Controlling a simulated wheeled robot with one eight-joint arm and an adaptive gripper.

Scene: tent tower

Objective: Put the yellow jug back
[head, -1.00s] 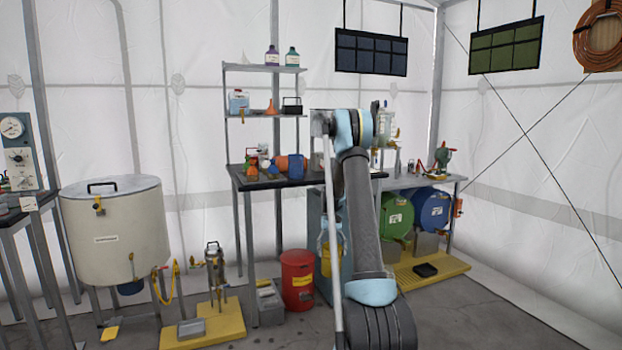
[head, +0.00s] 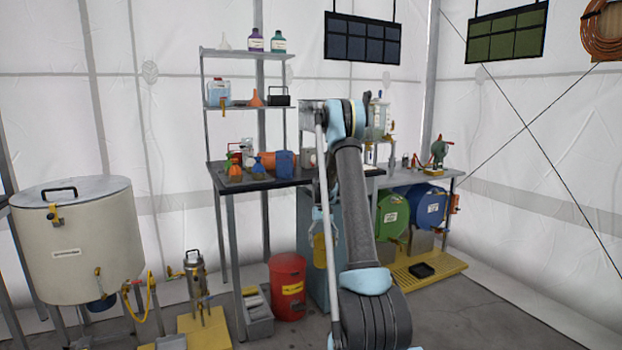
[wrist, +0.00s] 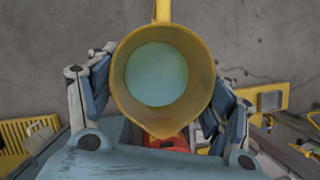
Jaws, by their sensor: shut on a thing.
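The yellow jug (wrist: 163,119) is in the wrist view, seen from above with its mouth toward the camera. Its spout points to the bottom of the picture and its handle to the top. A pale blue-green round surface shows inside it; I cannot tell whether this is liquid. My gripper (wrist: 163,88) is shut on the jug, with a finger on each side of it. In the head view the jug (head: 320,252) hangs low beside my arm, in front of a blue-grey cabinet, and is partly hidden.
A black-topped bench (head: 233,183) holds several small items, with a shelf rack (head: 245,107) above. A red bin (head: 288,290) stands below. Green (head: 392,212) and blue (head: 428,207) drums sit at right by a yellow grated platform (head: 425,268). A large cream tank (head: 80,250) is at left.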

